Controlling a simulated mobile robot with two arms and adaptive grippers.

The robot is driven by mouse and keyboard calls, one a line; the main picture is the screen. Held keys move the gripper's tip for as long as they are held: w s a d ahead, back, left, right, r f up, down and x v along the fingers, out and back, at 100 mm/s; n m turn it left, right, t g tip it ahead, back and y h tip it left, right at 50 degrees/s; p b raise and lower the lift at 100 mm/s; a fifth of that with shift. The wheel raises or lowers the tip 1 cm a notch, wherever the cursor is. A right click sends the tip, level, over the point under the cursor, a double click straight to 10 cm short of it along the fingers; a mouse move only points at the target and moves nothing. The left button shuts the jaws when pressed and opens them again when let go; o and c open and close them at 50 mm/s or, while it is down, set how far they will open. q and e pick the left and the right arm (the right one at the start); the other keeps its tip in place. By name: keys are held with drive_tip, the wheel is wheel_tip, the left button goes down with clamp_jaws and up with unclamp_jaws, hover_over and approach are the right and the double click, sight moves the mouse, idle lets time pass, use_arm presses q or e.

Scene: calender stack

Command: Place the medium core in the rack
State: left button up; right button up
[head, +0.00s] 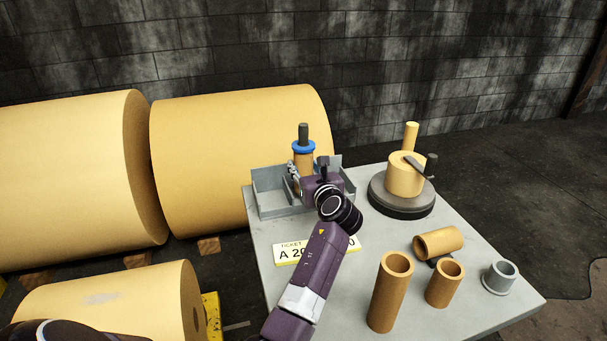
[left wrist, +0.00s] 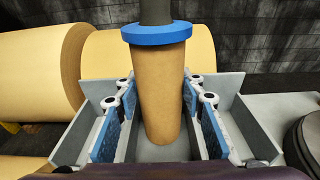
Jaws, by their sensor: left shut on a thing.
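A brown cardboard core (head: 303,163) with a blue ring and a dark post at its top stands upright at the grey rack (head: 270,207). In the left wrist view the core (left wrist: 160,90) is between the blue pads of my left gripper (left wrist: 160,120), which is shut on it. Its lower end is within the rack's middle part, between grey walls (left wrist: 240,120); I cannot tell whether it touches the floor. In the head view my left gripper (head: 307,176) hides part of the rack. My right gripper is not in view.
On the table (head: 350,285) stand a tall core (head: 390,295), a shorter core (head: 444,287) and a grey flanged cup (head: 499,279). Another core (head: 437,243) lies on its side. A round dark base (head: 402,207) carries a tan roll (head: 405,178). A ticket (head: 287,252) lies before the rack.

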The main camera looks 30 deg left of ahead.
use_arm(q)
wheel_tip(320, 180, down, 2)
idle(0.4)
drive_tip(key=o, duration=1.2)
drive_tip(key=shift+f, duration=0.15)
drive_tip(key=v, duration=0.7)
drive_tip(key=shift+s+d, duration=0.2)
